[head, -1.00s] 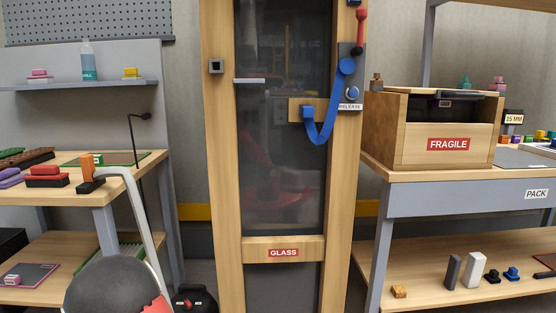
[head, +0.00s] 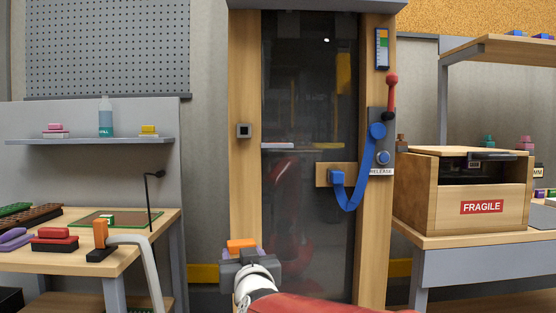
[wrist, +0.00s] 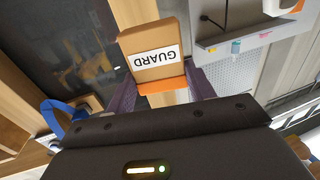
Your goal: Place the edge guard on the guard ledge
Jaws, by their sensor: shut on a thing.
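My gripper (head: 243,262) is raised in front of the left post of the wooden door frame. It is shut on the edge guard (wrist: 150,50). In the wrist view the guard is a tan block with an upside-down GUARD label and an orange band at the purplish jaws (wrist: 160,92). In the head view only its orange part (head: 241,245) stands out above the jaws; the rest is hidden or blends with the post. A thin pale ledge (head: 277,145) crosses the glass, higher than the gripper; I cannot tell whether it is the guard ledge.
A blue strap or handle (head: 350,195) and a red lever (head: 391,85) are on the frame's right side. The left bench (head: 70,258) bears blocks and an orange upright piece (head: 100,233). A FRAGILE crate (head: 415,185) stands on the right bench.

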